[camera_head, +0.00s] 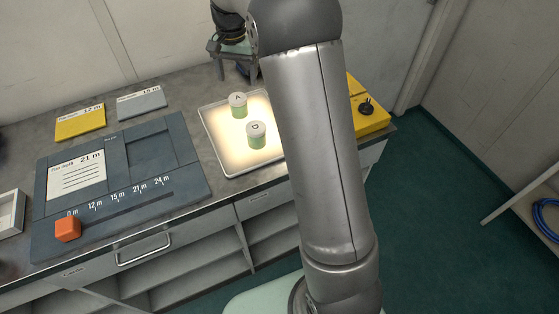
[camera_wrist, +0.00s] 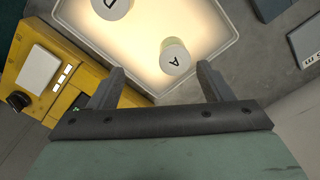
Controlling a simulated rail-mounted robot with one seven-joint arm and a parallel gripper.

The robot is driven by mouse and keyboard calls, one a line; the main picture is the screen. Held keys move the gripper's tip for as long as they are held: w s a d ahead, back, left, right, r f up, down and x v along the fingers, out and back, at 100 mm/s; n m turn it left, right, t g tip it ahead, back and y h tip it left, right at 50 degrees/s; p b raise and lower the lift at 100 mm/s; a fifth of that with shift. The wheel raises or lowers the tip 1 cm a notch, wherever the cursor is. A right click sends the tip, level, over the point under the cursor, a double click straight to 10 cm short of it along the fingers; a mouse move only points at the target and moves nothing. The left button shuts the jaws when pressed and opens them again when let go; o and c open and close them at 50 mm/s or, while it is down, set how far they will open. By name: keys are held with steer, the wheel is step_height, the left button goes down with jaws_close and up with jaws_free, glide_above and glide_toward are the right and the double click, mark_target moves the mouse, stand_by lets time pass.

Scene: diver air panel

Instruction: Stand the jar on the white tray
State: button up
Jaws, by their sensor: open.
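A white-rimmed tray (camera_head: 209,134) with a glowing cream surface lies on the counter; it also shows in the wrist view (camera_wrist: 215,62). Two jars with pale lids and green bodies stand upright on it: jar A (camera_head: 238,106) at the back and jar D (camera_head: 256,136) nearer the front. The wrist view shows jar A (camera_wrist: 175,57) just beyond my fingertips and jar D (camera_wrist: 110,6) cut by the top edge. My gripper (camera_wrist: 160,82) is open, with nothing between its fingers. In the head view it is behind the tray, partly hidden by my arm.
A dark panel (camera_head: 150,150) with a depth scale and an orange block (camera_head: 67,229) lie left of the tray. A yellow box with a black knob (camera_head: 366,107) stands to its right. Yellow (camera_head: 80,124) and grey (camera_head: 142,103) plates lie behind. A white-edged box (camera_head: 10,212) sits far left.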

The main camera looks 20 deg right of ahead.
steer(key=s+r+n, duration=0.3)
steer(key=s+n, duration=0.1)
steer(key=s, duration=1.4)
steer(key=s+f+n, duration=0.1)
steer(key=s+f, duration=0.1)
steer(key=s, duration=0.6)
steer(key=s+f+n, duration=0.2)
steer(key=s+f, duration=0.1)
steer(key=s, duration=0.6)
steer(key=shift+a+f+t, duration=0.2)
steer(key=shift+f+t, duration=0.1)
steer(key=shift+s, duration=0.15)
